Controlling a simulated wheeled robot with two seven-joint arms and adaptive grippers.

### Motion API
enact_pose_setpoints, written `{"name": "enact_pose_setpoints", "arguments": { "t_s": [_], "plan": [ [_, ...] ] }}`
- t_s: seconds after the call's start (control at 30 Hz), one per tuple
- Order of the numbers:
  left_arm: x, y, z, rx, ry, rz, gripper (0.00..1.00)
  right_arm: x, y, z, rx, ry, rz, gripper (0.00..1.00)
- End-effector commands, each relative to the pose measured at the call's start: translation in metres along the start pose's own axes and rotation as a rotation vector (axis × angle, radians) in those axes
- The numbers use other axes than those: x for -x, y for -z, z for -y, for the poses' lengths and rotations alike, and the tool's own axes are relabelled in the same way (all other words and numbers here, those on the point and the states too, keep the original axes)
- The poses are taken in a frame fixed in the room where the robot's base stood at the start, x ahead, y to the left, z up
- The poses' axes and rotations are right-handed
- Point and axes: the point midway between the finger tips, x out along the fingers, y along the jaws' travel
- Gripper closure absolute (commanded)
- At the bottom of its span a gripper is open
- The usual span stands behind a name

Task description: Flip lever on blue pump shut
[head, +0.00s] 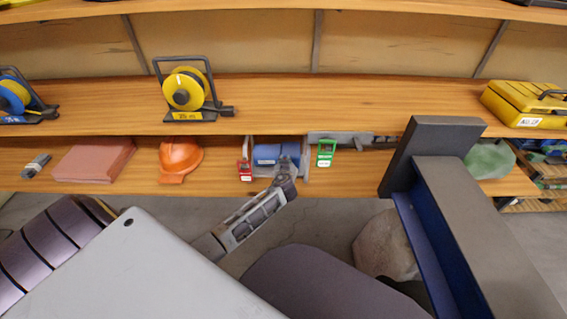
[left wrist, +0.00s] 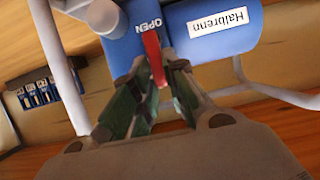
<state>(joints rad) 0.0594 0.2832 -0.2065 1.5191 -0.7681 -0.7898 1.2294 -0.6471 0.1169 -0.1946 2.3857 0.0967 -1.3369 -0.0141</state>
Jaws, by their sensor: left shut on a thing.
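The blue pump (head: 268,153) lies on the lower wooden shelf in the middle of the head view, within a light tube frame. In the left wrist view the blue pump (left wrist: 186,18) shows a white label reading "Haibrenn" and the printed word "OPEN". A red lever (left wrist: 154,60) stands out beside that word. My left gripper (head: 284,167) is at the pump's front; in the left wrist view its fingers (left wrist: 154,82) are shut on the lever. The lever is hidden by the gripper in the head view. My right gripper is not in view.
A red tag (head: 245,171) and a green tag (head: 325,153) flank the pump. An orange hard hat (head: 180,159) sits to its left, with reddish sheets (head: 94,160) further left. A yellow reel (head: 184,90) stands on the shelf above. A large grey-blue beam shape fills the right.

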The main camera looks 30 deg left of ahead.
Motion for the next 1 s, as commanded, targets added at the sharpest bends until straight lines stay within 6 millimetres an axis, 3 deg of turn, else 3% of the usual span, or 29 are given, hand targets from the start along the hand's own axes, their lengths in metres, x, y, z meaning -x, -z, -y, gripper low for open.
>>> {"name": "enact_pose_setpoints", "arguments": {
  "t_s": [0.37, 0.4, 0.53, 1.0],
  "plan": [
    [-0.0003, 0.0003, -0.0002, -0.018, 0.008, 0.000, 1.00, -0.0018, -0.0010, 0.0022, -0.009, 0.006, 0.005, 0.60],
    [-0.0003, 0.0003, -0.0001, -0.018, 0.008, 0.000, 0.82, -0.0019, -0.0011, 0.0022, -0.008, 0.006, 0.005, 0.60],
    [-0.0002, 0.0003, -0.0003, -0.017, 0.007, 0.000, 0.65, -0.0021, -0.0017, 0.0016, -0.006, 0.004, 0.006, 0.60],
    [0.0024, -0.0003, -0.0008, -0.015, 0.006, 0.001, 0.64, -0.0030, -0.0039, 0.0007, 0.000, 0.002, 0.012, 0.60]
  ]
}}
